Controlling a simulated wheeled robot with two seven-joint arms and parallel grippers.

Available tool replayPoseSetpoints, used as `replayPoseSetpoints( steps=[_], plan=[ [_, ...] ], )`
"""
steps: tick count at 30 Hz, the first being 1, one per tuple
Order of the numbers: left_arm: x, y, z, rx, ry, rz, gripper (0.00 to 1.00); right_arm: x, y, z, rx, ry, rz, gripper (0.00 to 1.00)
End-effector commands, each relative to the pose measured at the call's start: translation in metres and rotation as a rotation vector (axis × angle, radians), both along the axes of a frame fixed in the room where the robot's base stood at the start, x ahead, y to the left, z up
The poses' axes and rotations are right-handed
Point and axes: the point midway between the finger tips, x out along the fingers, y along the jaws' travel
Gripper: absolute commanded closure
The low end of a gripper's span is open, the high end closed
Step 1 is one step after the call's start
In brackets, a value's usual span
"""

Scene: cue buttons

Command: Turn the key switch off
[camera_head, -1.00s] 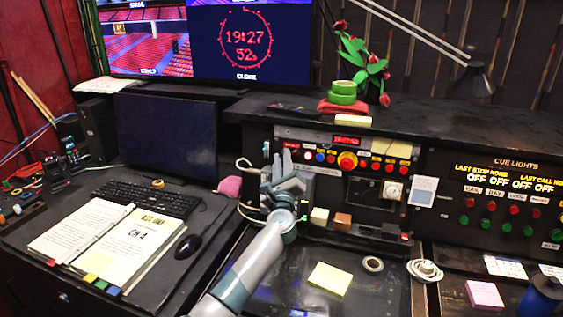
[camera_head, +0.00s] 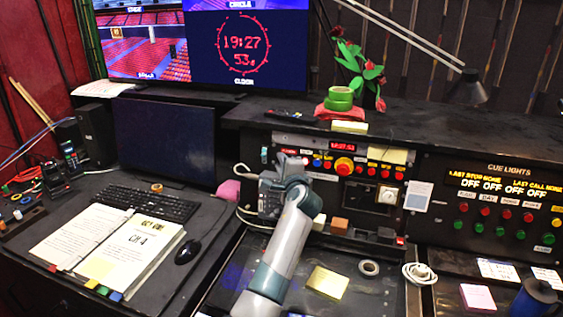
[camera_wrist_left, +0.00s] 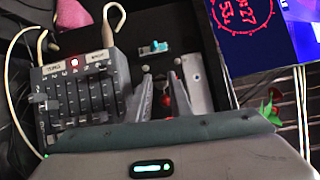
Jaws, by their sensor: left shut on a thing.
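The key switch is at the left end of the black control panel (camera_head: 410,205), mostly hidden behind my left gripper (camera_head: 283,160) in the head view. In the left wrist view, my left gripper (camera_wrist_left: 164,80) has its two fingers close around a small key with a red part (camera_wrist_left: 167,98). The fingers are shut on it, and the key's exact angle is hard to make out. My right gripper is in neither view.
A red push button (camera_head: 344,166) and small coloured buttons sit right of my left gripper. A grey slider box (camera_wrist_left: 82,97) stands close beside the fingers in the wrist view. A yellow note (camera_head: 327,282) and tape roll (camera_head: 369,268) lie on the desk.

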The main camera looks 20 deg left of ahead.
Motion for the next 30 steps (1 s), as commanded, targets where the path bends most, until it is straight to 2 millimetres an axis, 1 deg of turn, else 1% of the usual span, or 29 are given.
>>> replayPoseSetpoints(
  steps=[1, 7, 20, 21, 23, 30],
  plan=[
    [0.0001, -0.0001, 0.0015, -0.022, 0.001, 0.003, 1.0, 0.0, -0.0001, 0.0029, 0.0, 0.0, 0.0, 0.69],
    [0.0, 0.0001, 0.0004, -0.078, 0.004, 0.012, 1.0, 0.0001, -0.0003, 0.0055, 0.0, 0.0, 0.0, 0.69],
    [0.0, 0.0006, -0.0003, -0.089, 0.004, 0.015, 1.0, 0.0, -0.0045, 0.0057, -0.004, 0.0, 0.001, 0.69],
    [0.0, 0.0006, -0.0003, -0.089, 0.004, 0.015, 0.77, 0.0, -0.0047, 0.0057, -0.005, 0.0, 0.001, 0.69],
    [0.0, 0.0006, -0.0001, -0.088, 0.004, 0.014, 0.62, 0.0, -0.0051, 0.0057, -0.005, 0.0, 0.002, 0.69],
    [0.0001, 0.0004, 0.0006, -0.088, 0.003, 0.014, 0.62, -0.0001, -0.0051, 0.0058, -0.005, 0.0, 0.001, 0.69]
  ],
)
